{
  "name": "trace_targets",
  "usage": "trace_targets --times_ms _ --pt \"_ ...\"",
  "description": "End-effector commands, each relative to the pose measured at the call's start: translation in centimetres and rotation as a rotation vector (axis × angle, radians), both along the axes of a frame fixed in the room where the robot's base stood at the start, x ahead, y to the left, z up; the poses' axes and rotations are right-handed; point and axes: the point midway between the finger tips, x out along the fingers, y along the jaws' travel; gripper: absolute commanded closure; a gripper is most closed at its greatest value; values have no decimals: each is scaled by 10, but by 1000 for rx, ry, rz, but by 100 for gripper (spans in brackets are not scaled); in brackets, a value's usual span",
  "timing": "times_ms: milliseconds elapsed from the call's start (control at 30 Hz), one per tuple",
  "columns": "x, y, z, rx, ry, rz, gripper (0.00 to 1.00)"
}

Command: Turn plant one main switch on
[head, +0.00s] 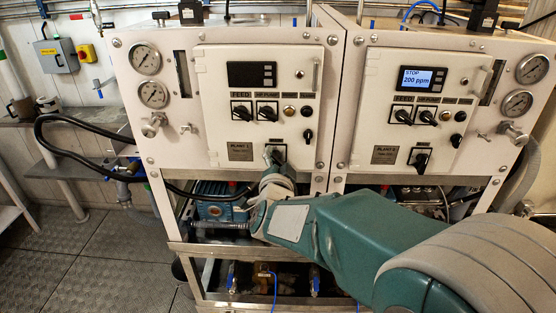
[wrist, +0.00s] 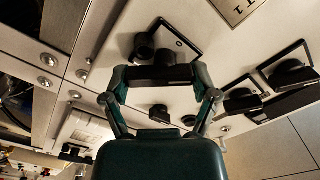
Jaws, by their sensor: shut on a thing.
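Plant one's main switch (head: 281,151) is a black rotary knob on a framed plate at the bottom of the left cabinet's panel, beside the PLANT 1 label (head: 240,151). My gripper (head: 273,164) reaches it from below and covers part of it. In the wrist view, the main switch (wrist: 165,57) sits between the fingertips of my gripper (wrist: 160,78), which is shut on it. The fingers hide part of the knob, so its exact angle is unclear. Plant one's display (head: 250,75) is dark.
Plant two's cabinet (head: 345,110) stands to the right with a lit display (head: 422,79) reading STOP 200 ppm and its own main switch (head: 420,158). Plant one's feed switch (head: 241,111), pump switch (head: 266,111) and small black selector (head: 307,136) are close above my gripper.

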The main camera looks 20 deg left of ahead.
Motion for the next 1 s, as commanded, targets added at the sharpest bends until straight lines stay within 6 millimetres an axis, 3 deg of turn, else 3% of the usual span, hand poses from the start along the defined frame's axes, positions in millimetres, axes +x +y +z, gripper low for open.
trace_targets --times_ms 400,1000 --pt "0 0 -4 265 67 -1 71" --pt "0 0 -6 341 88 -1 71"
